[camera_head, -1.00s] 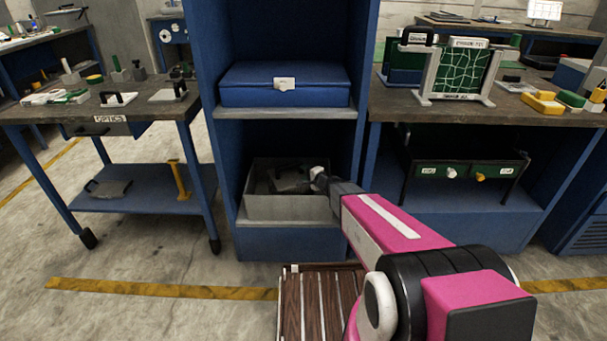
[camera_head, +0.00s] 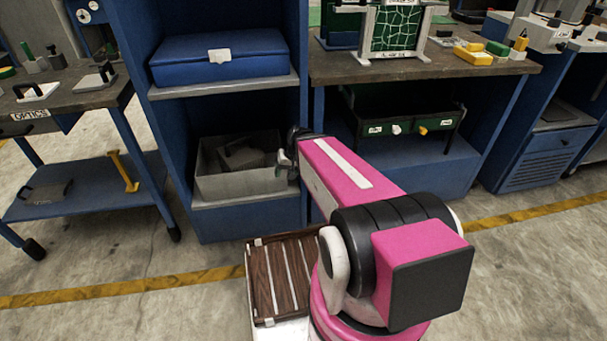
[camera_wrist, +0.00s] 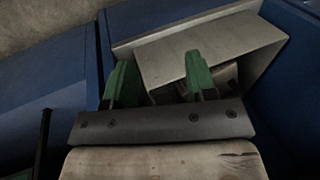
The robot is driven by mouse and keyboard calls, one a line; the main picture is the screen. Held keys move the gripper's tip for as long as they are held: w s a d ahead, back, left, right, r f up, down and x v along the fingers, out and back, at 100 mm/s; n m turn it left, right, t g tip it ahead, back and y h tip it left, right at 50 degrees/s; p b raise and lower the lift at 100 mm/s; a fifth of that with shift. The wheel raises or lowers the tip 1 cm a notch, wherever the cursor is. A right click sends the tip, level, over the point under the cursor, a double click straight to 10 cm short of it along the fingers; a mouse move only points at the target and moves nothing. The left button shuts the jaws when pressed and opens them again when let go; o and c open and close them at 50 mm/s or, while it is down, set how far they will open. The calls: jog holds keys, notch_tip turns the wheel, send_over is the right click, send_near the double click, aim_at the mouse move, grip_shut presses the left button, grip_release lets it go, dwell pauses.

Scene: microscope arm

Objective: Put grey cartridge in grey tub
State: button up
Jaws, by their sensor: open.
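The grey tub (camera_head: 240,188) stands on the lower shelf of the blue cabinet; it also shows in the wrist view (camera_wrist: 150,50). A grey blocky piece, which looks like the grey cartridge (camera_head: 243,155), lies tilted inside the tub. Part of it shows darkly beyond the right finger in the wrist view (camera_wrist: 223,74). My gripper (camera_head: 289,162) is at the tub's right end, seen small and partly hidden by my arm in the head view. In the wrist view its green fingers (camera_wrist: 160,82) are apart with nothing held between them, overlapping the tub's outline.
A blue case (camera_head: 218,62) sits on the shelf above the tub. The cabinet's right side wall is close to my gripper. Floor in front is mostly clear.

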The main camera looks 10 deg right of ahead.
jog(key=s+d+r+g+h, duration=0.1)
jog(key=s+d+h, duration=0.2)
jog(key=d, duration=0.3)
jog(key=shift+s+r+h, duration=0.3)
jog(key=shift+s+r, duration=0.05)
jog(key=shift+s, duration=0.15)
